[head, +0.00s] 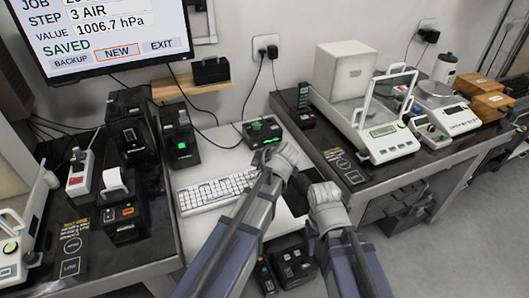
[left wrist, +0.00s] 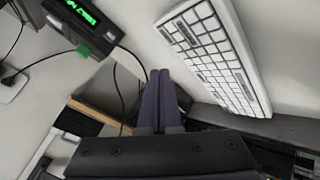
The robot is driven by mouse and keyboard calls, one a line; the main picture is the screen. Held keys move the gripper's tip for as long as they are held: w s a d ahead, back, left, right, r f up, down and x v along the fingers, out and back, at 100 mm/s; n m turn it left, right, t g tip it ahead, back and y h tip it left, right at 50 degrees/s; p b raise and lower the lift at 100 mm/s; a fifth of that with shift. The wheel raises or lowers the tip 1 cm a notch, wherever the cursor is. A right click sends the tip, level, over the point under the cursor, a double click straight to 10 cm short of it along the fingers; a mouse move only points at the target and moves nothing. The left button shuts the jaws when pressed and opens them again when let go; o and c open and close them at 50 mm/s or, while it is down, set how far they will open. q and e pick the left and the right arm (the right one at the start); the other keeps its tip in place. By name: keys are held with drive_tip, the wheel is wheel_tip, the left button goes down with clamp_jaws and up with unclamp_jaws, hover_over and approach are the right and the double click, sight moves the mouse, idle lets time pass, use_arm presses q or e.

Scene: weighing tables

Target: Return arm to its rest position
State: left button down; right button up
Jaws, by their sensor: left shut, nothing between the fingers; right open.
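My left gripper (head: 298,178) is over the white middle desk, to the right of the keyboard (head: 216,192). In the left wrist view its two fingers (left wrist: 159,78) lie together, shut with nothing between them. The keyboard also shows there at the upper right (left wrist: 215,50), apart from the fingers. My right gripper (head: 322,190) is just right of the left one, near the gap before the right table; it is open, and its fingers are mostly hidden by its own wrist.
A box with a green display (head: 262,133) stands behind my left gripper. The right table (head: 345,168) holds balances. The left table (head: 150,240) holds a printer (head: 122,213) and black devices. A monitor (head: 105,35) hangs above. Floor (head: 470,225) is clear at right.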

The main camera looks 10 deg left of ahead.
use_arm(q)
drive_tip(key=s+d+r+m+g+h+p, duration=0.1)
drive_tip(key=s+d+m+p, duration=0.4)
drive_tip(key=s+m, duration=0.6)
drive_tip(key=s+d+r+m+g+h+p, duration=0.2)
drive_tip(key=s+d+m+g+h+p, duration=0.2)
drive_tip(key=s+d+m, duration=0.3)
drive_tip(key=shift+s+r+m+g+p, duration=0.2)
drive_tip(key=shift+s+m+g+p, duration=0.45)
drive_tip(key=shift+s+m, duration=1.75)
drive_tip(key=shift+s+d+n, duration=0.1)
drive_tip(key=shift+s+n, duration=0.25)
drive_tip(key=shift+n, duration=0.05)
